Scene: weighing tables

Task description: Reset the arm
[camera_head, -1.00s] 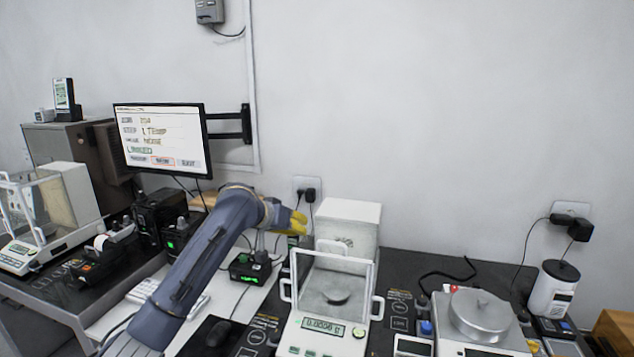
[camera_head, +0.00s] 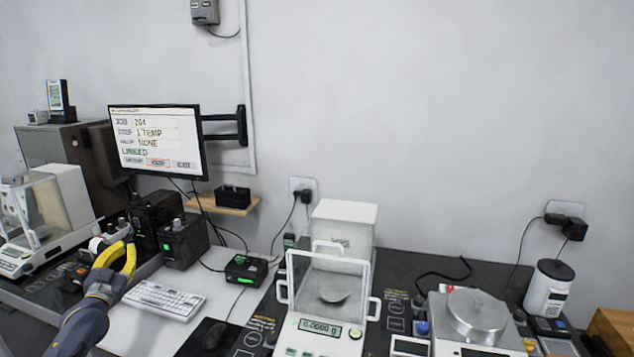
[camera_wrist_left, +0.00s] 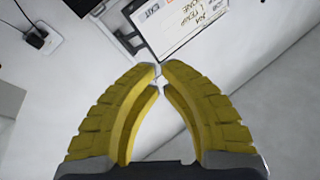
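My left gripper (camera_head: 116,246) is at the lower left of the head view, above the desk and to the left of the white keyboard. It has yellow ribbed fingers and a dark blue-grey wrist. In the left wrist view the same gripper (camera_wrist_left: 160,66) has its fingertips drawn together, almost touching. Nothing is held between the fingers. My right gripper is in neither view.
The keyboard (camera_head: 164,300) lies beside the gripper, below a monitor (camera_head: 158,140) on a wall arm. A black box with a green display (camera_head: 246,269) stands further right. A glass-shielded balance (camera_head: 325,300) and a metal-pan scale (camera_head: 474,318) are on the right bench.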

